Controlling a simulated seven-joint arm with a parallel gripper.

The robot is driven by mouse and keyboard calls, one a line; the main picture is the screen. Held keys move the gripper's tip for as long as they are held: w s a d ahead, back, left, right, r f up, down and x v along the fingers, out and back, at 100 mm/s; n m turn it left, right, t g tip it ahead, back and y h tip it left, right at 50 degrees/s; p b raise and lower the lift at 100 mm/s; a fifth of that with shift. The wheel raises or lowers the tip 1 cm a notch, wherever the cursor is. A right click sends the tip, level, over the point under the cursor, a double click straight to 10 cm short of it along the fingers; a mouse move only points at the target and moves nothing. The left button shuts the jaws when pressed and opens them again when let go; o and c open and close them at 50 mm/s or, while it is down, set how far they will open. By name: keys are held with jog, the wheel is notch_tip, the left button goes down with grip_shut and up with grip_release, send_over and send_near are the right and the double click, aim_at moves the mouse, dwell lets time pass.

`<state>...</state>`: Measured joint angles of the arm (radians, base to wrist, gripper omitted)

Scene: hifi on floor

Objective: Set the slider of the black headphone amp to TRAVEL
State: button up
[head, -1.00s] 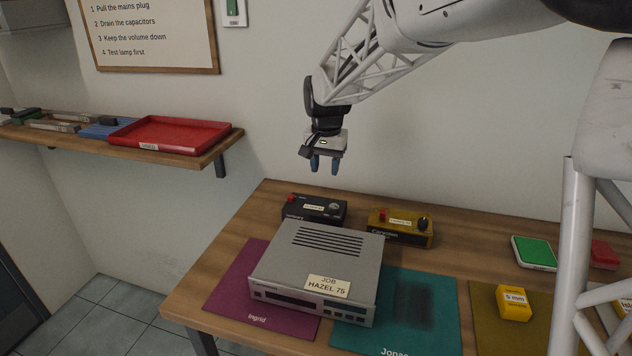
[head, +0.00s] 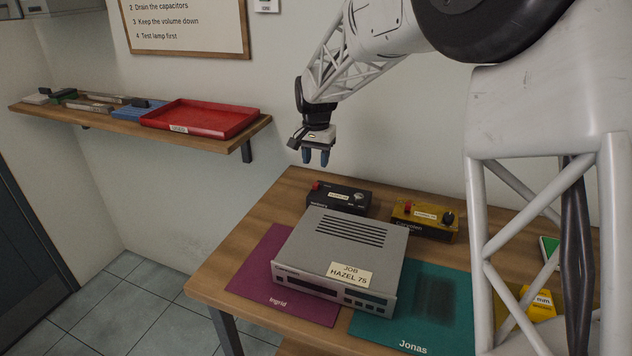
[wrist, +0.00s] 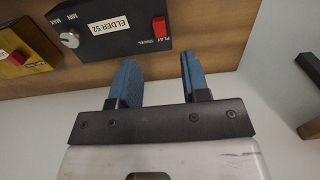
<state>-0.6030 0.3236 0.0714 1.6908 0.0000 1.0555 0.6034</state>
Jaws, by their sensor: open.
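The black headphone amp (head: 340,198) stands at the back left of the table, behind the grey hi-fi unit. Its red slider (head: 316,186) is at its left end and a knob (head: 359,196) at its right end. In the wrist view the amp (wrist: 112,42) carries an "ELDER 52" label, and its red slider (wrist: 159,27) has PLAY and TRAVEL lettering beside it. I cannot tell for sure which end the slider is at. My gripper (head: 316,158) is open and empty, fingers pointing down, above the amp's slider end. In the wrist view my gripper's fingers (wrist: 157,62) are apart from the amp.
A grey hi-fi unit (head: 345,252) labelled "HAZEL 75" lies across the purple mat (head: 262,277) and teal mat (head: 445,300). A yellow amp (head: 425,220) stands right of the black one. A wall shelf with a red tray (head: 200,118) is at left.

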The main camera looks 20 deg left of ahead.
aim_at(316, 184)
jog(key=shift+f, duration=3.85)
grip_shut()
